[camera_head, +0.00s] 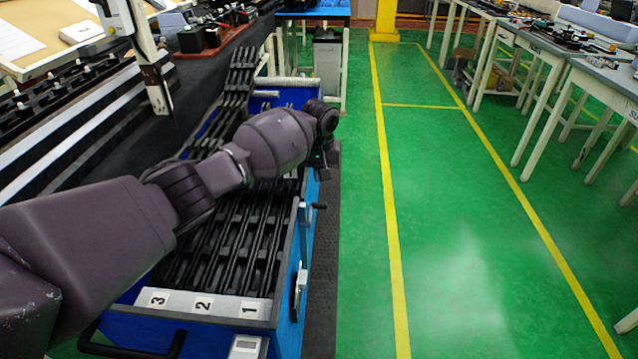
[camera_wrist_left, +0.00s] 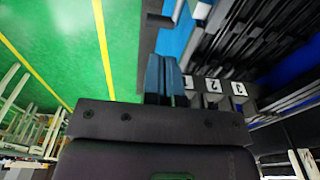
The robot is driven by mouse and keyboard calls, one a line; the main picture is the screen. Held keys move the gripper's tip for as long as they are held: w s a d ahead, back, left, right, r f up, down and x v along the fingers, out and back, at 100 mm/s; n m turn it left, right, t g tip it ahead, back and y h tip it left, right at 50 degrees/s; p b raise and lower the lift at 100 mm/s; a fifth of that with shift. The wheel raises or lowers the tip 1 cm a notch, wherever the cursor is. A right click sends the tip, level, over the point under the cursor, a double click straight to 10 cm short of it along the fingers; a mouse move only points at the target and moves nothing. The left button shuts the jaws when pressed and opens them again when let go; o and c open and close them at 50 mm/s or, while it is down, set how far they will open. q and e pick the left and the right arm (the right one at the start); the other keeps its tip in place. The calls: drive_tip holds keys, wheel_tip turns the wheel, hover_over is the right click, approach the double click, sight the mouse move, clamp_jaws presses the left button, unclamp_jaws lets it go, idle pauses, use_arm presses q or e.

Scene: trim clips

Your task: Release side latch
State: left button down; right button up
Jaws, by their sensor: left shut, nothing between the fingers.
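A blue bin (camera_head: 140,327) holds rows of long black trim strips (camera_head: 225,235) behind a grey label bar (camera_head: 205,305) marked 3, 2, 1. On its right side are a small black lever (camera_head: 317,206) and, nearer, a black handle-like latch part (camera_head: 299,287) by a pale metal bracket. My left arm reaches across the bin. My left gripper (camera_head: 324,170) is at the right edge, beyond the lever, its fingers hardly visible. In the left wrist view its fingers (camera_wrist_left: 163,76) are together and empty, beside the blue side wall (camera_wrist_left: 174,35). I cannot tell whether they touch the latch.
A dark workbench with rails (camera_head: 70,130) runs along the left. A black front handle (camera_head: 130,348) sticks out from the bin. Green floor with yellow lines (camera_head: 390,200) is clear to the right. Tables (camera_head: 585,75) stand at the far right.

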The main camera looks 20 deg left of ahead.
use_arm(q)
drive_tip(key=r, duration=0.2)
drive_tip(key=r+p, duration=0.1)
drive_tip(key=r, duration=0.1)
drive_tip(key=shift+s+d, duration=0.2)
drive_tip(key=shift+s, duration=0.2)
